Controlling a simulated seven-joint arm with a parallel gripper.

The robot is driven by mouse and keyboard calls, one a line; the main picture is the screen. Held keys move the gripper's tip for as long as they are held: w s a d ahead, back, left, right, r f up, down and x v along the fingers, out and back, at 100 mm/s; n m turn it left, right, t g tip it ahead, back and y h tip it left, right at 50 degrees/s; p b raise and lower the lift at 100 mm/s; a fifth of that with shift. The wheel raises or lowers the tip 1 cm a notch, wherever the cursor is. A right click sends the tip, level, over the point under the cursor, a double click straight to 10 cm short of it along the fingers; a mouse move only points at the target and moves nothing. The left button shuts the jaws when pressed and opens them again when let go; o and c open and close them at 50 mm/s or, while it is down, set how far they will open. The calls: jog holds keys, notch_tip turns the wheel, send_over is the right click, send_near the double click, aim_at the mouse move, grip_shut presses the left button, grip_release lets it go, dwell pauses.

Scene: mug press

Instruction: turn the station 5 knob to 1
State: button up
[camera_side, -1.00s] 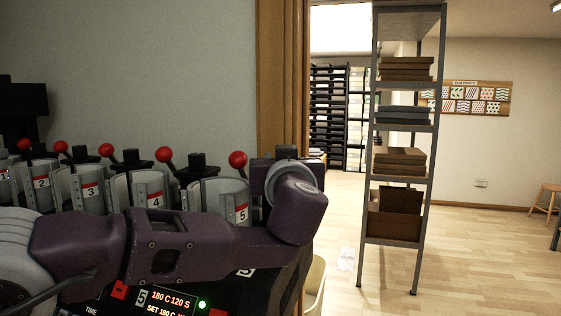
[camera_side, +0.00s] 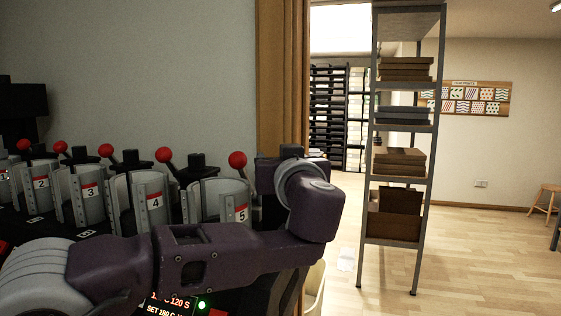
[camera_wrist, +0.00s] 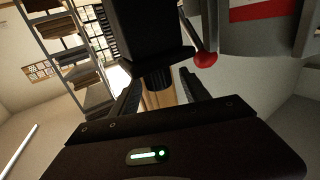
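The station 5 press (camera_side: 210,200), a grey cylinder with a red-banded label 5 (camera_side: 241,213), stands at the right end of the row. In the wrist view, a short ridged black knob (camera_wrist: 158,79) sticks out from a black block (camera_wrist: 148,35). My gripper (camera_wrist: 161,92) is open, its two dark fingers on either side of the knob's line, with gaps visible on both sides. I cannot tell how deep the knob sits between them. In the side view, my wrist hides the fingers and the knob.
Station 5's red lever ball (camera_side: 237,160) rises beside the press; in the wrist view it is close to the right finger. The station 4 press (camera_side: 150,205) stands to the left. My arm partly covers the display (camera_side: 168,304). A metal shelf (camera_side: 405,130) stands farther right.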

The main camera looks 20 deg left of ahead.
jog(key=v, duration=0.7)
dwell(0.4)
jog(key=a+r+m+t+h, duration=0.1)
jog(key=a+r+m+h, duration=0.3)
jog(key=r, duration=0.3)
jog(key=a+r+m+t+h, duration=0.1)
jog(key=a+r+h, duration=0.4)
jog(key=r+h, duration=0.1)
jog(key=s+a+f+g, duration=0.4)
jog(key=s+a+f, duration=0.1)
jog(key=s+f, duration=0.5)
jog(key=s+a+f+g+y, duration=0.1)
jog(key=s+a+f+g, duration=0.3)
jog(key=s+f, duration=0.5)
jog(key=s+a+f+g, duration=0.4)
jog(key=s+a+f, duration=0.4)
jog(key=s, duration=1.1)
notch_tip(320, 180, down, 3)
jog(key=shift+s+r+y, duration=0.2)
jog(key=shift+s+y, duration=0.05)
jog(key=shift+y, duration=0.15)
